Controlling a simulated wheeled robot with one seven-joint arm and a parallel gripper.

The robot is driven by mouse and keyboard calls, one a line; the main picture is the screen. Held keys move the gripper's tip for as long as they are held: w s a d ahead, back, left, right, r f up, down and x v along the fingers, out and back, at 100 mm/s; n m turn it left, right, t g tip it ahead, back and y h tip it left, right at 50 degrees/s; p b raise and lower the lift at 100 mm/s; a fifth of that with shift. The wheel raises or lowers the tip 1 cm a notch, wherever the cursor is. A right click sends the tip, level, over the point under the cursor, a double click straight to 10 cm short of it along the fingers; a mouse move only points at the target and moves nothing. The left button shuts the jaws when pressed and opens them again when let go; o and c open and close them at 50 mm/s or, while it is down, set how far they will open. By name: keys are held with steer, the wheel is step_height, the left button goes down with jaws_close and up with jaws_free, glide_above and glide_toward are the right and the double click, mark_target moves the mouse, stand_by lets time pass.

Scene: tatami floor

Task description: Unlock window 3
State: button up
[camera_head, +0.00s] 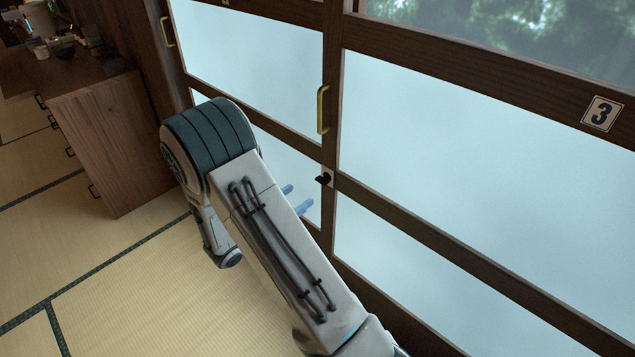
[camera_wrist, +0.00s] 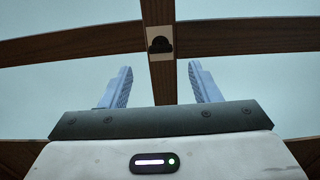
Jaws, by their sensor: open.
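Window 3 (camera_head: 480,150) is a brown wooden frame with frosted panes and a "3" label (camera_head: 602,114) on its upper rail. A small black latch (camera_head: 323,180) on a pale plate sits on the upright post at the window's left edge, below a brass handle (camera_head: 322,110). My gripper (camera_head: 296,198) is open and empty, just left of the latch. In the wrist view, the latch (camera_wrist: 160,45) is straight ahead, roughly centred between the two blue fingers of my gripper (camera_wrist: 160,67) and beyond their tips. I see no contact.
A wooden cabinet (camera_head: 115,140) with dark handles stands at the left, with items on top. Another frosted window panel (camera_head: 250,50) with a brass handle (camera_head: 167,32) is to the left. Tatami floor (camera_head: 140,290) is clear at the lower left.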

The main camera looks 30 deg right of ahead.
mark_target(319, 181)
steer(key=x, duration=0.8)
steer(key=shift+w+d, duration=0.1)
steer(key=shift+d, duration=0.15)
steer(key=c, duration=1)
